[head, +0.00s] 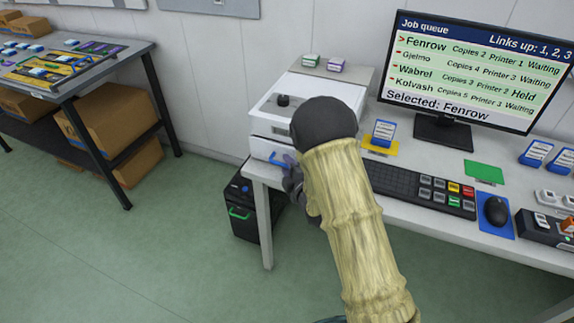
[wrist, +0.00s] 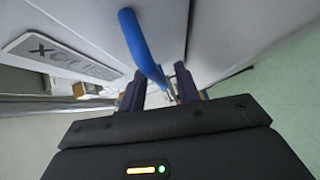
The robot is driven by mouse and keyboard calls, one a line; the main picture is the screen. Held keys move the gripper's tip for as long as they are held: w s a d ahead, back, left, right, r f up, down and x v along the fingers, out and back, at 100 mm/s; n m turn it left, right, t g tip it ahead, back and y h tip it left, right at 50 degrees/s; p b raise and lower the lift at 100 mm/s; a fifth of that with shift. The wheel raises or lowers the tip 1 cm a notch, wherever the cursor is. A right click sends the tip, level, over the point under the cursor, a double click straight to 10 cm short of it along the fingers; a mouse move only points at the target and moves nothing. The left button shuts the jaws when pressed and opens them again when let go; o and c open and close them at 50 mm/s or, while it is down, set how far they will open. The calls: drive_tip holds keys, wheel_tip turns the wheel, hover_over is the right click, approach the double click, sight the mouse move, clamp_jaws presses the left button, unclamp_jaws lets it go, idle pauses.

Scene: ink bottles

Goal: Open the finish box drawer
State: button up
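The finish box (head: 268,131) is a white box with a black knob on top, at the left end of the desk. Its drawer front (head: 264,150) looks shut in the head view and carries a blue handle (head: 277,160). My gripper (head: 292,172) is at this handle, partly hidden behind my forearm. In the wrist view the blue handle (wrist: 143,45) runs down toward the space between the two dark fingers of my gripper (wrist: 160,92). The fingers stand apart, with a gap beside the handle. Whether they touch it is unclear. A partly cut-off label plate (wrist: 62,57) shows on the white front.
A black bin (head: 243,205) with a green handle stands on the floor below the desk's left end. A keyboard (head: 415,188), a monitor (head: 472,75) and a blue-labelled bottle (head: 383,134) are right of the box. Open green floor lies in front.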

drive_tip(key=shift+w+a+f, duration=0.1)
drive_tip(key=shift+w+a, duration=0.15)
drive_tip(key=shift+w, duration=0.15)
drive_tip(key=shift+c, duration=0.3)
clamp_jaws()
